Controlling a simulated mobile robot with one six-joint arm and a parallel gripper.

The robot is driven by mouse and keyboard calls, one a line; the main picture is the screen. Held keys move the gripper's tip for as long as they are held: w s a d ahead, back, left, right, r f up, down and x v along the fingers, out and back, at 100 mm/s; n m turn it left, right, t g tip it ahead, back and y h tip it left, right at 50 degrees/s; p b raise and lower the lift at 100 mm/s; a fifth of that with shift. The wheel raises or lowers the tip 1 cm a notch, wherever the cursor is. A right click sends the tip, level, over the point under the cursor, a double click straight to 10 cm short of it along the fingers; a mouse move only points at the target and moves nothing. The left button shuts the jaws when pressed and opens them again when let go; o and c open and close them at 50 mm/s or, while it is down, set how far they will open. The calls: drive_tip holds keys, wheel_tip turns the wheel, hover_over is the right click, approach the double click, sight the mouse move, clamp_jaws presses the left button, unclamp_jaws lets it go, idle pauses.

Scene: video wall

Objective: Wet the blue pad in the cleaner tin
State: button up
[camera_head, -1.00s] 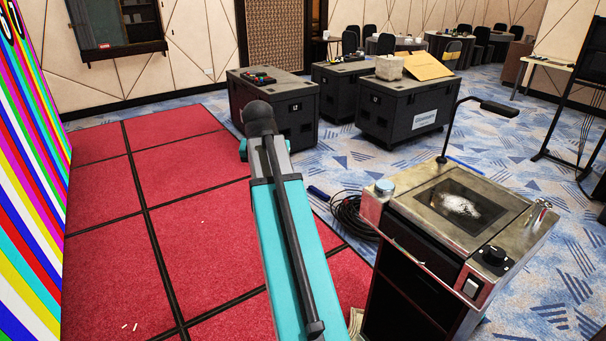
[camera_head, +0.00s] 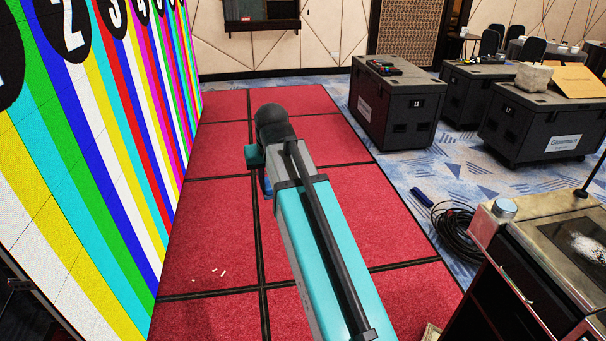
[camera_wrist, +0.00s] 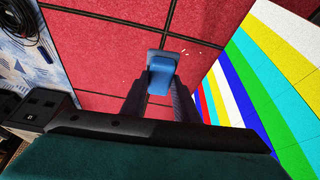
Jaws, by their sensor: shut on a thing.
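My gripper (camera_wrist: 160,88) is shut on the blue pad (camera_wrist: 162,72), which shows between the fingertips in the wrist view, over the red floor. In the head view, only a sliver of blue (camera_head: 267,187) shows below the end of my teal arm. The tin does not show in the wrist view.
The striped video wall (camera_head: 100,130) rises close on the left. The console (camera_head: 540,250) stands at right, with a coiled black cable (camera_head: 455,228) beside it. Dark cases (camera_head: 395,105) stand behind. The red floor (camera_head: 215,235) is clear except for small white bits (camera_head: 219,272).

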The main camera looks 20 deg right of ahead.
drive_tip(key=a+n, duration=0.1)
drive_tip(key=a, duration=0.6)
drive_tip(key=shift+w+f+n+y, duration=0.2)
drive_tip(key=shift+n+y, duration=0.1)
drive_tip(key=shift+n, duration=0.1)
drive_tip(key=shift+s, duration=0.15)
